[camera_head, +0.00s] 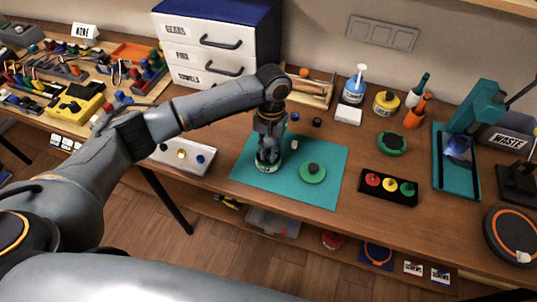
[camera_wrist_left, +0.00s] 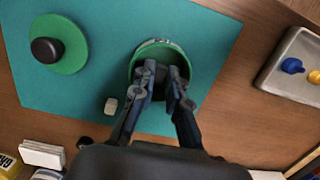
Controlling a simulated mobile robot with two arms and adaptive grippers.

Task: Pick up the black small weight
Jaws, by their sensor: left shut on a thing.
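My left gripper (camera_head: 267,142) points down over the teal mat (camera_head: 325,155), with its fingers reaching into a round green-rimmed container (camera_head: 265,167). In the left wrist view the fingers (camera_wrist_left: 163,75) sit inside the green rim (camera_wrist_left: 147,48). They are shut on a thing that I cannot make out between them. Small black round pieces (camera_head: 317,122) and (camera_head: 294,116) stand on the table behind the mat; which one is the small weight I cannot tell. A green disc (camera_head: 312,178) with a black knob lies right of the container. My right gripper is not in view.
A small pale cylinder (camera_head: 294,145) stands on the mat close to the gripper. A grey tray (camera_head: 205,165) is left of the mat. A black tray (camera_head: 387,200) with red, yellow and green pieces is right. Bottles (camera_head: 354,90) stand at the back.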

